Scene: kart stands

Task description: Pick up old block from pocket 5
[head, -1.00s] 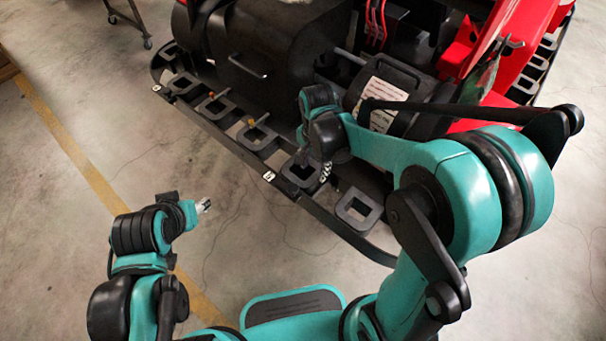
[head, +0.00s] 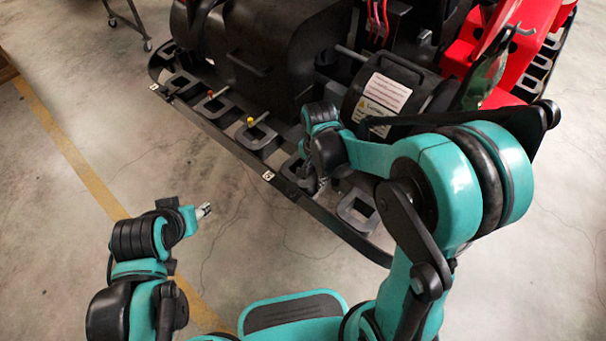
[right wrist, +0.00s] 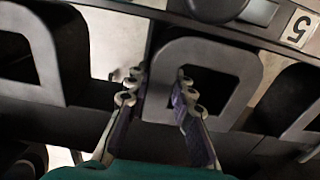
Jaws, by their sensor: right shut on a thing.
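A dark grey block (right wrist: 238,63) with a square hole sits at the label 5 (right wrist: 299,28) in the right wrist view. I take it as the old block in pocket 5. My right gripper (right wrist: 158,92) is shut on its left wall, with one finger inside the hole and one outside. In the head view my right gripper (head: 318,184) is low at the kart's side rail, and my arm hides much of the block. My left gripper (head: 204,211) is over bare floor, away from the kart; its finger gap is too small to judge.
More square-holed pieces stand along the dark side rail (head: 225,138), one (head: 357,208) just right of my right gripper. A red knob (head: 210,93) and a yellow knob (head: 250,121) stick up further left. The kart body rises behind. The floor in front is clear.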

